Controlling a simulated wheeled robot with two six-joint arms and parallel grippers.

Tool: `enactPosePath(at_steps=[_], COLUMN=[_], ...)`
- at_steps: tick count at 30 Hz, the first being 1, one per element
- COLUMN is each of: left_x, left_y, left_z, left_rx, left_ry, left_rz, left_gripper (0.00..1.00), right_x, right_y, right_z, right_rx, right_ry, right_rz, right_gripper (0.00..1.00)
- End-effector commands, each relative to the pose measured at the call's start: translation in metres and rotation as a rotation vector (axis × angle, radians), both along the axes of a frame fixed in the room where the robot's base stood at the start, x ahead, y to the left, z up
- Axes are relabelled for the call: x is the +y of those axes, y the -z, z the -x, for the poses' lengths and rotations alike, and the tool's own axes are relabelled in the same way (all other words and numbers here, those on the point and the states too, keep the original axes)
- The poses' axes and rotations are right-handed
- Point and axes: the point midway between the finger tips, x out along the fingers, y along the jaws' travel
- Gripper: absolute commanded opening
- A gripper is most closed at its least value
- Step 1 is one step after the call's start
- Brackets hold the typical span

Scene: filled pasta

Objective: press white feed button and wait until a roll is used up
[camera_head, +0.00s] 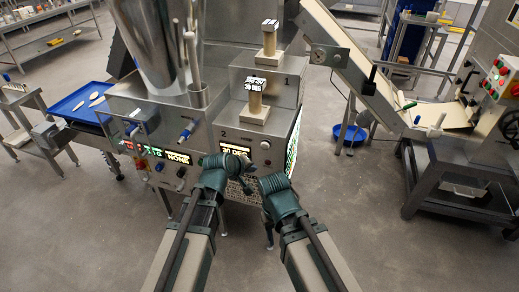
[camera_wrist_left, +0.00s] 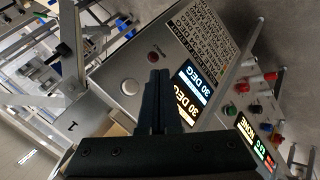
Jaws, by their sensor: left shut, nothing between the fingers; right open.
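A round white button (camera_wrist_left: 130,87) sits on the metal panel in the left wrist view, beside a lit display (camera_wrist_left: 196,93) reading "30 DEG". It also shows in the head view (camera_head: 265,145). My left gripper (camera_wrist_left: 160,78) is shut and empty, its fingers over the panel between the button and the display; I cannot tell whether they touch it. In the head view my left gripper (camera_head: 238,163) is at the machine's front. My right gripper (camera_head: 270,180) is open, lower and to the right. Two tan upright pieces (camera_head: 255,100) (camera_head: 268,45) with labels stand on the machine; whether these are rolls is unclear.
A dark red button or light (camera_wrist_left: 153,56) is near the white button. Coloured knobs (camera_wrist_left: 240,87) sit on a neighbouring panel. A blue tray (camera_head: 75,109) is at left, a sloping conveyor (camera_head: 365,80) at right. Open floor (camera_head: 375,220) lies right of my arms.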

Motion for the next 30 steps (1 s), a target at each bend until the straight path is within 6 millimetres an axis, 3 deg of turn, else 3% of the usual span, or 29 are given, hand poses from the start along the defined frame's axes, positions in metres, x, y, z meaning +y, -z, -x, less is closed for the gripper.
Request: enactPosePath(at_steps=[14, 30], left_x=[-0.004, -0.025], left_y=[0.000, 0.000], left_z=[-0.012, -0.075], left_rx=[0.001, 0.001], left_ry=[0.003, 0.003], left_rz=[-0.003, -0.003], left_gripper=[0.00, 0.00], right_x=[0.000, 0.000], right_y=[0.000, 0.000], right_z=[0.000, 0.000], right_rx=[0.000, 0.000], right_ry=[0.000, 0.000], right_rz=[0.000, 0.000], right_gripper=[0.50, 0.50])
